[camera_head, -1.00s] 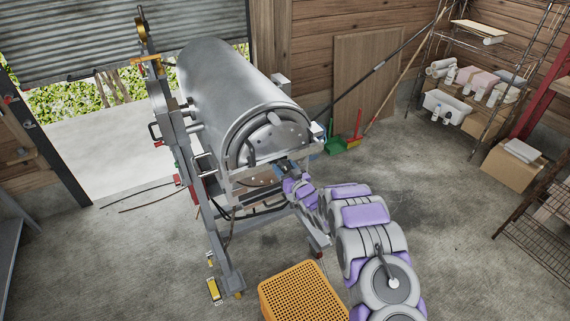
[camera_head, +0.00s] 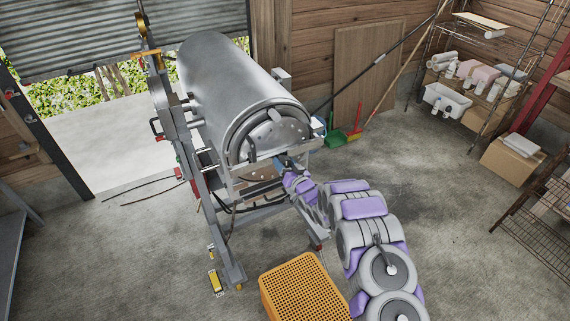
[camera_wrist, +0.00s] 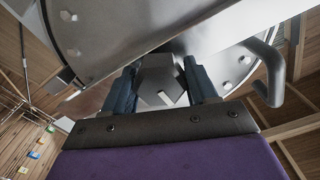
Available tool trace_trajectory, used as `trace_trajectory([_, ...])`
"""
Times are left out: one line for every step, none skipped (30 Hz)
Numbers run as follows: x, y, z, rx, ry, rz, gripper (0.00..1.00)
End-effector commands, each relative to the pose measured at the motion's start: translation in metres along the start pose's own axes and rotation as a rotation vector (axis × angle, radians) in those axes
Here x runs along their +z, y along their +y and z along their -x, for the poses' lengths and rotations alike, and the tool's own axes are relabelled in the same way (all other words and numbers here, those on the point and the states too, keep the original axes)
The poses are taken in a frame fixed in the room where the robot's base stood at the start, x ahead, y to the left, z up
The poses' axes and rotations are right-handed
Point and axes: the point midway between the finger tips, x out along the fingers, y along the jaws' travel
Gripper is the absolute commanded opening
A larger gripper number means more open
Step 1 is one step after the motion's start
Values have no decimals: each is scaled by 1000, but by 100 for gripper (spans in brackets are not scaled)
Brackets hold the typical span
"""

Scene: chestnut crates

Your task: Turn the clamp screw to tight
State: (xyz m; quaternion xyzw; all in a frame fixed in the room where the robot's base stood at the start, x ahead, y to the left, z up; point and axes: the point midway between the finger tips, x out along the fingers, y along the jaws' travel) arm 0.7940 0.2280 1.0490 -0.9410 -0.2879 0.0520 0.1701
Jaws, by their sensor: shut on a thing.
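The clamp screw (camera_wrist: 158,80) shows in the wrist view as a grey faceted metal head with a lighter square mark on its near side. My gripper (camera_wrist: 163,88) has its two dark blue fingers on either side of the head and is shut on it. In the head view my gripper (camera_head: 284,165) reaches the front end of a large steel drum (camera_head: 235,85), just below a metal crossbar (camera_head: 275,157). The screw itself is hidden there by the gripper and bar. How tight it sits cannot be told.
A grey metal frame (camera_head: 205,205) carries the drum. An orange perforated crate (camera_head: 300,287) stands on the floor beside my arm. A curved metal handle (camera_wrist: 272,75) is close right of the fingers. Shelves and boxes stand far right; concrete floor between is open.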

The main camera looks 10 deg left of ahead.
Motion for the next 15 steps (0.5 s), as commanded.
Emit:
trace_trajectory([4, 0, 1, 1, -8, -2, 27])
trace_trajectory([4, 0, 1, 1, -8, -1, 27])
trace_trajectory([4, 0, 1, 1, -8, -1, 61])
trace_trajectory([4, 0, 1, 1, -8, -1, 64])
trace_trajectory([4, 0, 1, 1, -7, -1, 67])
trace_trajectory([3, 0, 1, 1, -6, -1, 71])
trace_trajectory([3, 0, 1, 1, -6, 0, 74])
trace_trajectory([2, 0, 1, 1, -5, 0, 77])
trace_trajectory([2, 0, 1, 0, -4, 0, 80])
trace_trajectory([2, -1, 1, 0, -3, 1, 82])
trace_trajectory([1, -1, 1, 0, -3, 1, 82])
trace_trajectory([1, -1, 1, 0, -2, 1, 82])
trace_trajectory([1, -1, 1, 0, -2, 1, 82])
trace_trajectory([1, -1, 1, 0, -2, 1, 82])
trace_trajectory([1, 0, 1, 0, -2, 1, 82])
